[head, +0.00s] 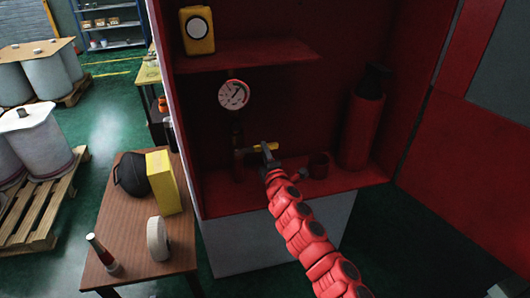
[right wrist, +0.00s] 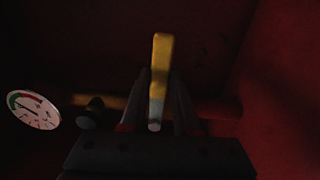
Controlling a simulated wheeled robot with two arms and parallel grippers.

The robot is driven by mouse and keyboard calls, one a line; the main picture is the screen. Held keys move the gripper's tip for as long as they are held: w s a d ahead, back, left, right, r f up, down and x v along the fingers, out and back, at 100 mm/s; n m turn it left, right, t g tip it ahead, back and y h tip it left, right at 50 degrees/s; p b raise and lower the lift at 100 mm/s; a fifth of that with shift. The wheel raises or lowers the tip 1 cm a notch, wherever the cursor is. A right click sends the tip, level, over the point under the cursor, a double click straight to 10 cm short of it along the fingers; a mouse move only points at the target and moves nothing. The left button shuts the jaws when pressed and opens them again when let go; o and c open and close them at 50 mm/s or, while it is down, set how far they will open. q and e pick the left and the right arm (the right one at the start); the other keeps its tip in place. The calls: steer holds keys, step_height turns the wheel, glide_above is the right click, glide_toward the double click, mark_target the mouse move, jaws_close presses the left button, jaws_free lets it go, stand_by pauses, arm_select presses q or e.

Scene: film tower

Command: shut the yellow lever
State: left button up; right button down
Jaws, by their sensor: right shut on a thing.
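The yellow lever (head: 262,147) is inside the red cabinet, just right of the upright pipe (head: 238,150) below the round gauge (head: 234,94). In the head view it lies roughly level, pointing right. My right gripper (head: 269,156) reaches in from the front and is shut on it. In the right wrist view the yellow lever (right wrist: 161,65) stands up between the fingers of my right gripper (right wrist: 160,100), crosswise to a dim pipe behind. The fingers hide part of the valve. My left gripper is not in view.
A yellow device (head: 197,32) sits on the shelf above. A wooden table (head: 125,215) with several objects stands left. The cabinet door (head: 450,165) hangs open right.

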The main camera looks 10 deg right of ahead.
steer(key=c, duration=0.6)
jaws_free()
steer(key=shift+r, duration=0.1)
steer(key=shift+c, duration=0.2)
steer(key=s+b, duration=0.3)
steer(key=s, duration=1.4)
steer(key=shift+s+d+b, duration=0.15)
steer(key=shift+d+b, duration=0.15)
steer(key=shift+d, duration=0.05)
